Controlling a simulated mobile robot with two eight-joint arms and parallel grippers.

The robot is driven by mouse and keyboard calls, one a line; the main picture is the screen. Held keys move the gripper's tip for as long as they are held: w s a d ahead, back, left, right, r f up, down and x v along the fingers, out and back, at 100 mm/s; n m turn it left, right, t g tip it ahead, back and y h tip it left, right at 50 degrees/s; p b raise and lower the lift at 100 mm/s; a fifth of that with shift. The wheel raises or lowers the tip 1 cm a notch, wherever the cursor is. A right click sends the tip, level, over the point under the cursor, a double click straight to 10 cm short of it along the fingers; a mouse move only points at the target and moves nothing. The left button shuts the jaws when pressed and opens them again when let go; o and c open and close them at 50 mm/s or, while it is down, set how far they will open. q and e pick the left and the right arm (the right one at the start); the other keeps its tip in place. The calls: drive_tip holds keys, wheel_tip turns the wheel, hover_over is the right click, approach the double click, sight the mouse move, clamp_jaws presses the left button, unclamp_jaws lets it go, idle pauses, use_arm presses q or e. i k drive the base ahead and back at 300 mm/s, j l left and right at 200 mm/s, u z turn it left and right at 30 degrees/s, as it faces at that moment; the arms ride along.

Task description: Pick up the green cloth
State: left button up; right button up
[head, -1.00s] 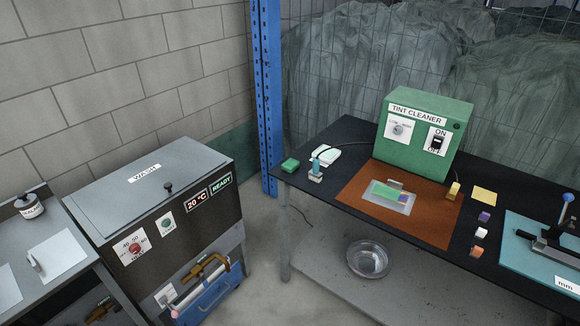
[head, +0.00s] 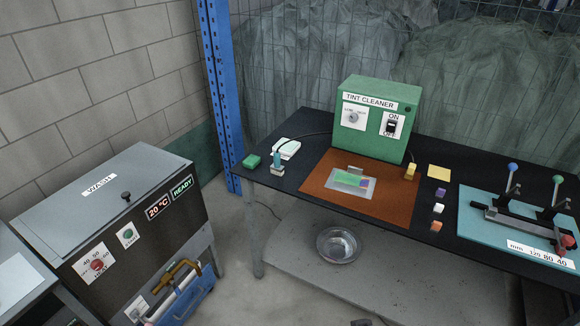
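A small folded green item (head: 251,161), which looks like the green cloth, lies at the left end of the black table (head: 290,197). A white object (head: 288,149) and a small upright teal-topped tool (head: 277,163) stand just right of it. Another green piece (head: 346,178) lies flat on a pale plate on the brown mat (head: 395,208); I cannot tell its material. Neither of my grippers is in view.
A green TINT CLEANER box (head: 372,118) stands at the table's back. Small coloured blocks and a teal board (head: 480,230) with levers lie to the right. A grey WASH machine (head: 105,200) stands at left, with floor between. A metal bowl (head: 338,245) sits below the table.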

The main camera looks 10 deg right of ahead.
sight(252, 161)
drive_tip(key=i+u, duration=0.2)
drive_tip(key=i, duration=0.35)
drive_tip(key=i+l+u, duration=0.2)
drive_tip(key=i, duration=0.3)
drive_tip(key=i+l, duration=0.1)
drive_tip(key=i, duration=0.25)
drive_tip(key=i+l+u, duration=0.1)
drive_tip(key=i, duration=0.2)
